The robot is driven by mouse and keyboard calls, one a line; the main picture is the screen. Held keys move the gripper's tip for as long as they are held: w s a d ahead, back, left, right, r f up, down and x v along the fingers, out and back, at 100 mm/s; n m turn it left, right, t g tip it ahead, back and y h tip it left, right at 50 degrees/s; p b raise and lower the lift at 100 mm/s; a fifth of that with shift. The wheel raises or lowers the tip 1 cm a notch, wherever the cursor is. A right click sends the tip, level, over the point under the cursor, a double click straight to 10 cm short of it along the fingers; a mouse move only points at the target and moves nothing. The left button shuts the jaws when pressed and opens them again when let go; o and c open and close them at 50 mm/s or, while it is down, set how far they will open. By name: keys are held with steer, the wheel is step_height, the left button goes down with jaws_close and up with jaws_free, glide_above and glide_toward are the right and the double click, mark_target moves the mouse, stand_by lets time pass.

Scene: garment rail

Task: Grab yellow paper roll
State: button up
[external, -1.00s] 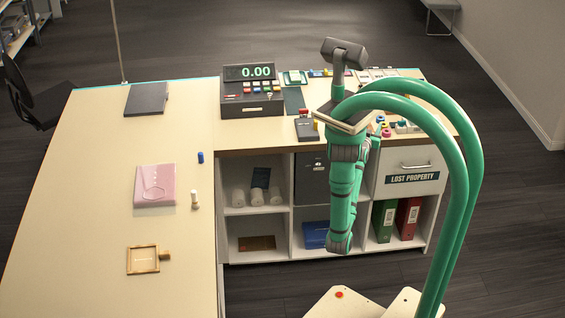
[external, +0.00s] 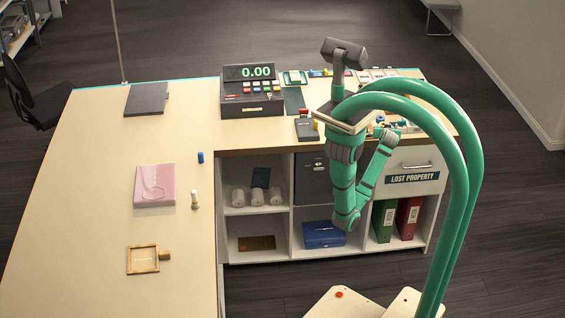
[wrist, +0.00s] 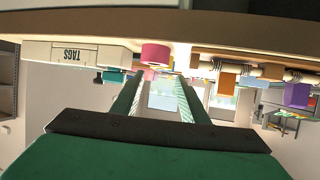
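My gripper shows in the wrist view (wrist: 160,90) with its two green fingers apart and nothing held between them. In the external view my forearm is raised toward the counter's front edge, and it partly covers the small coloured items there. The wrist picture appears upside down. A pink roll (wrist: 155,53) shows just beyond the fingertips, with a small orange-yellow patch beside it. I cannot tell whether that patch is the yellow paper roll. I cannot make out the yellow roll clearly in the external view either.
The counter edge (wrist: 250,32) crosses the wrist view close to the gripper. A till (external: 252,92) stands on the counter (external: 190,120). Shelves with a blue box (external: 323,235) lie below.

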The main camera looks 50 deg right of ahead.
steer(key=shift+x, duration=3.65)
steer(key=shift+w+r, duration=0.1)
steer(key=c, duration=0.7)
